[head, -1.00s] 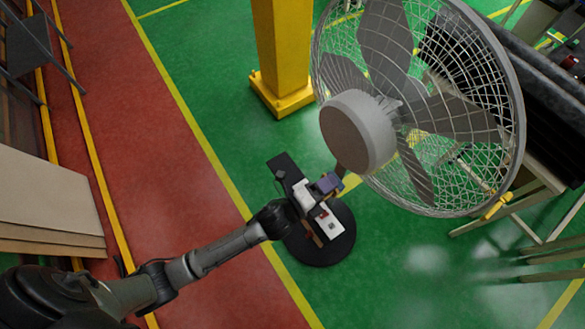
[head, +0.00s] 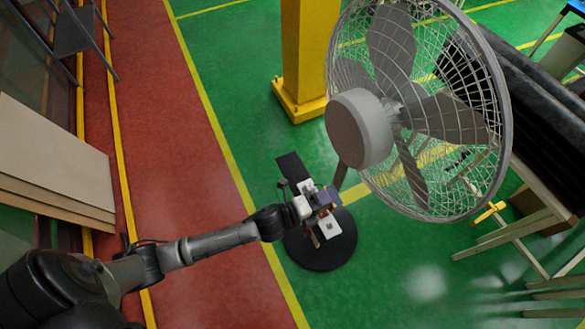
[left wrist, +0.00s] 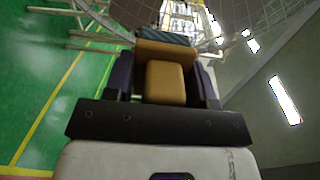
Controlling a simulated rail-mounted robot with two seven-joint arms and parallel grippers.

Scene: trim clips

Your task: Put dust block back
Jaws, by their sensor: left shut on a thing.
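My left gripper (left wrist: 166,82) has purple fingers in the left wrist view and is shut on a tan-orange block, which I take to be the dust block (left wrist: 165,82). A wider brown part and a dark teal strip show just beyond it, at the fingertips. In the head view the left gripper (head: 326,199) hangs over the fan's round black base, and the block cannot be made out clearly there. My right gripper is in neither view.
A large caged fan (head: 420,110) stands right beside the gripper, on a black base (head: 332,256). A yellow column (head: 304,60) stands behind. Tan boards (head: 50,160) lean at the left. A dark-topped bench (head: 530,115) is at the right.

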